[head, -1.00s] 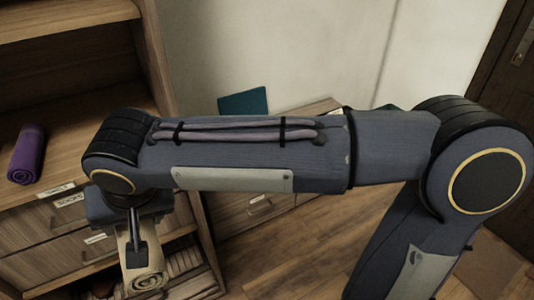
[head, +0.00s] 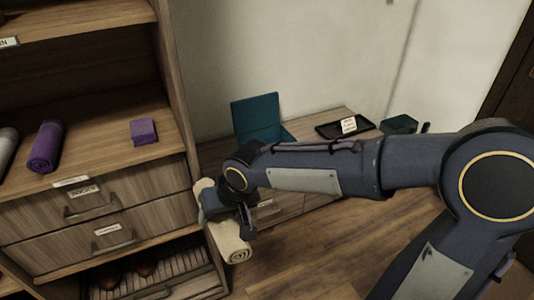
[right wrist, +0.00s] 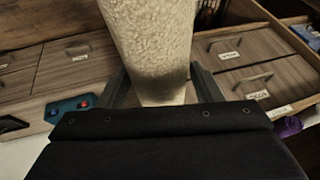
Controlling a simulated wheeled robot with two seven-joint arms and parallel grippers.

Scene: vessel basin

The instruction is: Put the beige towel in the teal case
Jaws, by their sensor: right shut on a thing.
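The beige towel (head: 233,243) is rolled up and held by my right gripper (head: 228,212), in front of the shelf unit's right edge. In the right wrist view the towel (right wrist: 155,45) stands between the two fingers of the right gripper (right wrist: 163,92). The teal case (head: 257,118) is on the low cabinet by the wall, its lid raised; my right arm hides part of its lower half. The gripper is nearer to me and a little left of the case. My left gripper is not in view.
A black tray (head: 345,127) with a white card and a dark green box (head: 399,124) are on the low cabinet, right of the case. Wood floor (head: 320,260) is open below.

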